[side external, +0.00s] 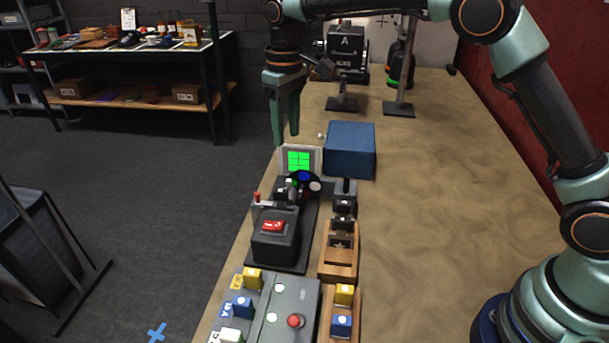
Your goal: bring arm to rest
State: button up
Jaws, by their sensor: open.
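My gripper (285,140) hangs pointing down above the far left part of the table, over the area by the small screen. Its two green fingers are apart, with nothing between them. The screen (300,160) shows a lit green grid and stands just below and right of the fingertips. A blue button and a white button sit on a round dark base (302,181) in front of the screen. My arm reaches across the top of the view from the right.
A blue box (350,149) stands right of the screen. A black box with a red switch (275,231) and a grey panel with a red button (295,320) are nearer. Wooden trays (340,264) hold small blocks. The table's right side (430,200) is clear.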

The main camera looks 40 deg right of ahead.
jog(key=s+d+r+m+t, duration=0.1)
jog(key=s+d+r+t, duration=0.1)
jog(key=s+d+r, duration=0.4)
jog(key=s+d+r+m+t, duration=0.1)
jog(key=s+d+r+t, duration=0.2)
jog(key=s, duration=0.6)
jog(key=s+d+f+m, duration=0.1)
jog(key=s+d+f, duration=0.2)
jog(key=s, duration=0.4)
jog(key=shift+s+d+f+m+t, duration=0.2)
jog(key=shift+s+f+m+t, duration=0.1)
jog(key=shift+s, duration=0.1)
dwell(1.1)
